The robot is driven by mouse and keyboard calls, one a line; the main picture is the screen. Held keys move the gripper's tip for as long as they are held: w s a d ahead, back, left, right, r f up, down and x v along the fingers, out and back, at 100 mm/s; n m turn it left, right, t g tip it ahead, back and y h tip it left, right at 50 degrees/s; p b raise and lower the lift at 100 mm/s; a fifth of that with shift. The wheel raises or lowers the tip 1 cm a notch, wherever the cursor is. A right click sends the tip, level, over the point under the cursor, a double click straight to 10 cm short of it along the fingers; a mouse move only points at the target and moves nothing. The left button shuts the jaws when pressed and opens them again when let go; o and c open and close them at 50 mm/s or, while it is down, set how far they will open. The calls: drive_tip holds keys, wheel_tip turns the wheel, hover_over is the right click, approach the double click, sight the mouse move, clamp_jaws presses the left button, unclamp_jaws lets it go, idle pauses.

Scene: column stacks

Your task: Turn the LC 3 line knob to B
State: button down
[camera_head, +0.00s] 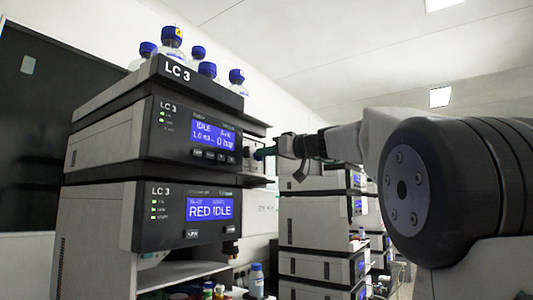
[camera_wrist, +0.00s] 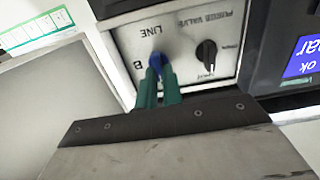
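The LC 3 stack (camera_head: 178,71) stands left of centre in the head view. In the wrist view its line knob (camera_wrist: 157,59) is blue, on a pale panel under the upside-down word LINE. The letter B shows to the left of the knob. My gripper (camera_wrist: 159,72) has its two green fingers closed on the knob, one on each side. The fingertips cover part of the knob, so its pointer direction is unclear. In the head view my gripper (camera_head: 265,153) reaches the stack's right side from the right, and the knob is hard to make out there.
A black purge valve knob (camera_wrist: 206,51) sits right of the line knob. A blue display (camera_wrist: 302,55) is farther right. Blue-capped bottles (camera_head: 171,37) stand on top of the stack. A ledge below (camera_head: 248,180) projects under my gripper. More stacks (camera_head: 310,222) stand behind.

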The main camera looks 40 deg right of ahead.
drive_tip(key=shift+m, duration=0.3)
drive_tip(key=m, duration=0.4)
drive_tip(key=shift+d, duration=0.15)
drive_tip(key=shift+w+d+f+m, duration=0.1)
drive_tip(key=shift+f+m, duration=0.05)
drive_tip(key=shift+m, duration=2.05)
drive_tip(key=shift+d+f+m, duration=0.1)
drive_tip(key=shift+f+m, duration=0.05)
drive_tip(key=shift+m, duration=2.05)
drive_tip(key=shift+w+d+f+m, duration=0.1)
drive_tip(key=shift+f+m, duration=0.05)
drive_tip(key=shift+m, duration=2.05)
drive_tip(key=c, duration=1.5)
unclamp_jaws()
drive_tip(key=shift+c, duration=0.2)
drive_tip(key=shift+s, duration=0.15)
